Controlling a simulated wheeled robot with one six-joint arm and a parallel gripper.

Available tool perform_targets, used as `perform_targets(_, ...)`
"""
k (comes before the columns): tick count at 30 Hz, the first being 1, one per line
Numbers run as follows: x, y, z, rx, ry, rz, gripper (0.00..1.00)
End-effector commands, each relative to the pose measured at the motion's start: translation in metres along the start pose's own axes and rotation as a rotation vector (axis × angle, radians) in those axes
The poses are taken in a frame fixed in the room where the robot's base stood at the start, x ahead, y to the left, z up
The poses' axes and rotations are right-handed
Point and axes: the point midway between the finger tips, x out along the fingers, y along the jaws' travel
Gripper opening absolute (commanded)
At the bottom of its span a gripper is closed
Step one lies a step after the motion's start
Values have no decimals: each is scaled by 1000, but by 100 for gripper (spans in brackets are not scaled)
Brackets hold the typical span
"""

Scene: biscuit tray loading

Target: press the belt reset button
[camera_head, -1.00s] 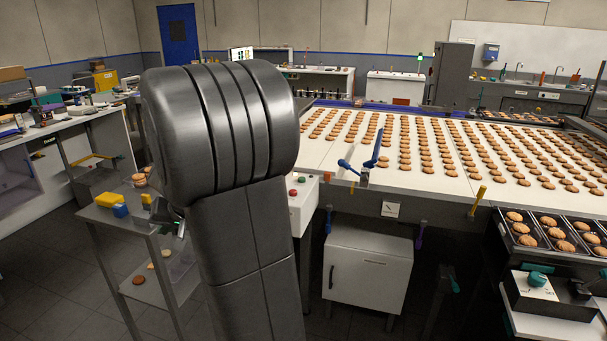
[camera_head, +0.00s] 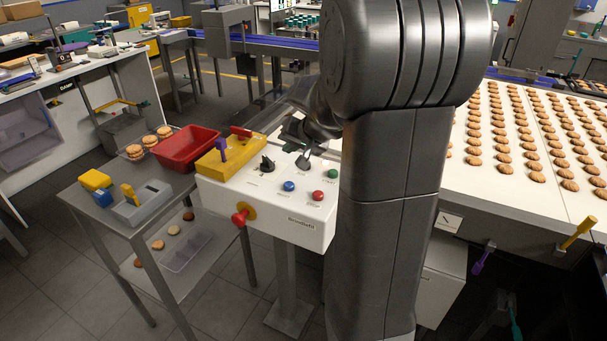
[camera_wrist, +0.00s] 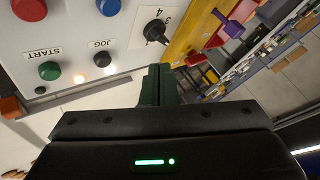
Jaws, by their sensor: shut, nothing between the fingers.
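The white control box (camera_head: 285,228) stands left of my arm in the head view. On its top are a blue button (camera_head: 289,186), a red button (camera_head: 318,195), a green button (camera_head: 332,173) and a black selector knob (camera_head: 267,163). The label at the blue button is too small to read. My gripper (camera_head: 303,158) is over the far part of the box top, beyond the blue button. In the wrist view my gripper (camera_wrist: 156,80) is shut and empty. The blue button (camera_wrist: 108,6) is at the top edge there, with START and JOG labels nearer the fingers.
A yellow piece (camera_head: 232,160) with purple and red levers sits on the box's left. A red knob (camera_head: 241,216) sticks out of its front. A red bin (camera_head: 187,150) and a grey side table (camera_head: 92,216) stand left. The biscuit belt (camera_head: 462,190) lies right.

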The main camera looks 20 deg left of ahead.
Motion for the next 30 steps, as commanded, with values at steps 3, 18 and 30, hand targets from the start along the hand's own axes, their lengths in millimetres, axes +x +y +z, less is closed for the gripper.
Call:
perform_targets(3, 0, 0, 0, 0, 0, 0, 0)
perform_targets(18, 6, 5, 5, 1, -1, 0, 0)
perform_targets(30, 43, 32, 31, 1, -1, 1, 0)
